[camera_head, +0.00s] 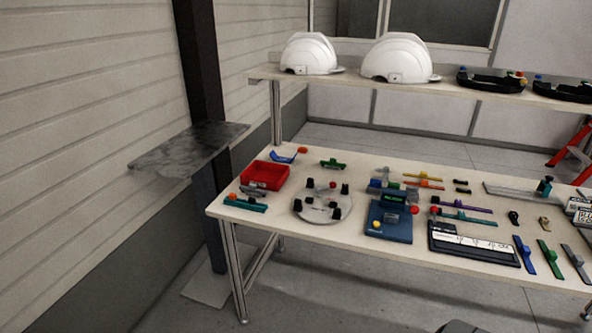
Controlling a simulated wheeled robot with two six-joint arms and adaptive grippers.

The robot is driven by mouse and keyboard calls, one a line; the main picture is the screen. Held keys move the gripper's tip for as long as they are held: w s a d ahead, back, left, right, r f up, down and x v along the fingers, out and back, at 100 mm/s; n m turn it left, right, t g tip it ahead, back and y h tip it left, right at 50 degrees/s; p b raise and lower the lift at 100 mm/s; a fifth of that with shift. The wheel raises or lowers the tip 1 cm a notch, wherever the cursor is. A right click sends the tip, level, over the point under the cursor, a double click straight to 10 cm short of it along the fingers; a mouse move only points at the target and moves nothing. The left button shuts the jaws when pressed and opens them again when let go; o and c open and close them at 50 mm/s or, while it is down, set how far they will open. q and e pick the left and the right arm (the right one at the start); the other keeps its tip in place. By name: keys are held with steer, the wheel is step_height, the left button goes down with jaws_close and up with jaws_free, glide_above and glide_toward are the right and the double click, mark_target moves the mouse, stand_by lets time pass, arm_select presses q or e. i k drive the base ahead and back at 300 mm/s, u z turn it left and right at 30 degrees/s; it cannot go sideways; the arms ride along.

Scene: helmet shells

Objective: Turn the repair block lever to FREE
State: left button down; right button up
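A blue block (388,229), which looks like the repair block, sits near the front edge of the workbench (290,227). A dark panel with small green lettering, too small to read, stands at its back. A yellow knob (377,224) is at its front left and a red knob (414,210) at its right. I cannot tell which knob belongs to the lever or which way the lever points. Grey and blue fixture parts (385,185) stand just behind the block. Neither of my grippers is in view.
A round grey plate (322,207) with black posts and a red bin (265,175) lie left of the block. A black-and-white board (474,246) and several coloured tools lie right. White helmets (308,54) (396,59) stand on the shelf above. A dark post (204,100) stands left.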

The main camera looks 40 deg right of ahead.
mark_target(332, 184)
steer(key=i, duration=1.1)
steer(key=z, duration=3.3)
